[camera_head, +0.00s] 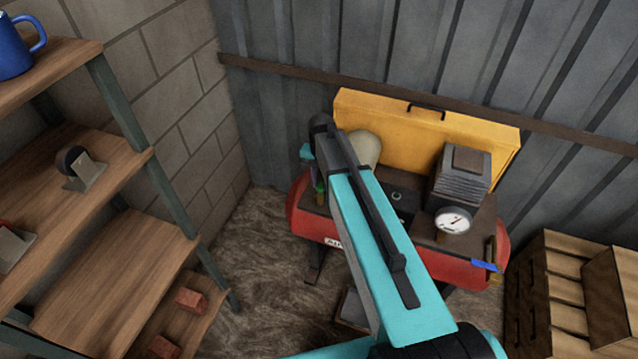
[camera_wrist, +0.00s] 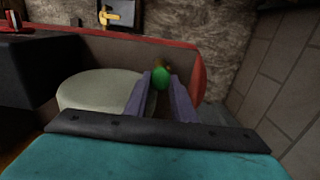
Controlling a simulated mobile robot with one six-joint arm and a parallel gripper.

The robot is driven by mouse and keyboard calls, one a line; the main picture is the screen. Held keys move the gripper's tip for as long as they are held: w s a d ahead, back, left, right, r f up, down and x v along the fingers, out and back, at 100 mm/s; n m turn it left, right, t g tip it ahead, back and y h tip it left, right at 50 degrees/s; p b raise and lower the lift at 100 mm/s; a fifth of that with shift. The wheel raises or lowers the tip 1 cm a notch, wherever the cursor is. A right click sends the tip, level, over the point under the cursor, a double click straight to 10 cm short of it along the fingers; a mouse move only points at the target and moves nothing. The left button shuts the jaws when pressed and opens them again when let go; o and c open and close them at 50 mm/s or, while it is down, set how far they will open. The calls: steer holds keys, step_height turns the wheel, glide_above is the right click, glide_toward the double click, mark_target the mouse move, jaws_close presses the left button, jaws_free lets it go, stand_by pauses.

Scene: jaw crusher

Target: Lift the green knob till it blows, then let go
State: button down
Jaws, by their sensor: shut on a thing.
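The green knob (camera_wrist: 160,77) shows in the wrist view at the tips of my gripper (camera_wrist: 160,88), between its two purple-grey fingers. The fingers are shut on it; their exact contact is partly hidden. In the head view the knob (camera_head: 320,188) is a small green spot at the left end of the red compressor tank (camera_head: 305,222), just below my wrist. My arm reaches over the compressor from the bottom of the picture and hides part of it. I cannot tell how far the knob is raised.
A pale rounded part (camera_wrist: 95,92) lies close beside my fingers. The compressor carries a finned block (camera_head: 462,180), a gauge (camera_head: 453,221) and a blue-handled lever (camera_head: 486,266). A yellow panel (camera_head: 390,115) stands behind. Wooden shelves (camera_head: 110,265) stand left, wooden crates (camera_head: 565,290) right.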

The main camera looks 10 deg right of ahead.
mark_target(321, 184)
steer(key=shift+r, duration=0.4)
steer(key=c, duration=1.5)
jaws_free()
steer(key=shift+r+b, duration=2)
steer(key=shift+r, duration=4.9)
